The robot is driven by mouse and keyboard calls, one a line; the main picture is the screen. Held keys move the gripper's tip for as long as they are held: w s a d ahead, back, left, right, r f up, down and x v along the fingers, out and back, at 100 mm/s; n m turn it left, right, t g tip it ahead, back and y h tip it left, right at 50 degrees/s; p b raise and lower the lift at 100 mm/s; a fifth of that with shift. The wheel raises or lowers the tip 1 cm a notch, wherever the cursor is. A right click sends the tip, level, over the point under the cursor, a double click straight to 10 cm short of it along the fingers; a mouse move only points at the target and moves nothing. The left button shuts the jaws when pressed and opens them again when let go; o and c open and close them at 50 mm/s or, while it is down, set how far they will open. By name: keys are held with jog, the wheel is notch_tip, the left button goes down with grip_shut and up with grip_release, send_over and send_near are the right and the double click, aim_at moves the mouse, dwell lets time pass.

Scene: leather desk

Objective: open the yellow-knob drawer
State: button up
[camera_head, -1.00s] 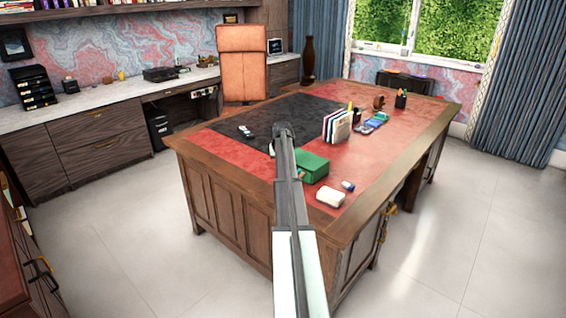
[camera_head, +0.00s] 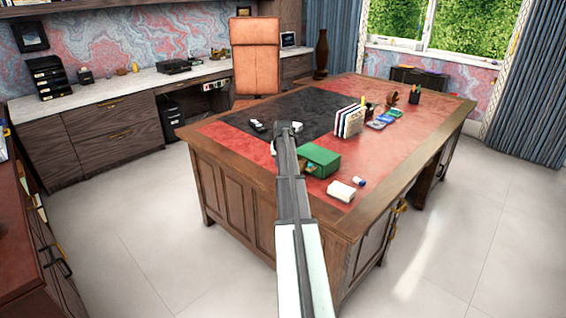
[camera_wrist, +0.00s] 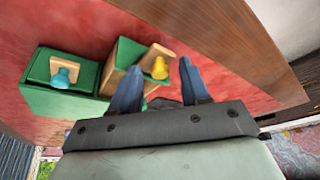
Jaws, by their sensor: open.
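A small green box (camera_head: 320,157) with drawers sits on the red leather of the desk. In the wrist view, one drawer has a teal knob (camera_wrist: 62,75) at the left. Beside it, a drawer with a yellow knob (camera_wrist: 158,66) on a tan wooden panel seems to stand out from the box; how far is unclear. My gripper (camera_wrist: 160,68) is open, its two blue fingers on either side of the yellow knob in the picture. I see gaps beside the knob; contact cannot be told. In the head view, my arm hides the fingers and part of the box front.
A white block (camera_head: 341,190) and a small blue-and-white item (camera_head: 359,182) lie near the box. Upright books (camera_head: 350,121) stand behind it. The wooden desk edge (camera_head: 330,228) runs close by. Red leather around the box is mostly clear.

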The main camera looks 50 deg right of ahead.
jog(key=v, duration=1.4)
jog(key=shift+w+d, duration=0.15)
dwell(0.4)
jog(key=s+a+f+n+g+y, duration=0.1)
jog(key=s+a+f, duration=0.4)
jog(key=a+f, duration=0.7)
jog(key=s+a+f+n+g+y, duration=0.1)
jog(key=s+a+f, duration=0.5)
jog(key=a+f, duration=0.65)
jog(key=s+a+f+n+g+y, duration=0.15)
jog(key=s+a+f, duration=0.35)
jog(key=a+f, duration=0.7)
jog(key=s+a+f+n+g, duration=0.2)
jog(key=s+a+f+g, duration=0.1)
jog(key=s+a+f, duration=0.7)
jog(key=s+a+f+n+g, duration=0.3)
jog(key=s+a+f, duration=0.7)
jog(key=s, duration=0.7)
jog(key=a, duration=0.3)
jog(key=shift+f, duration=0.3)
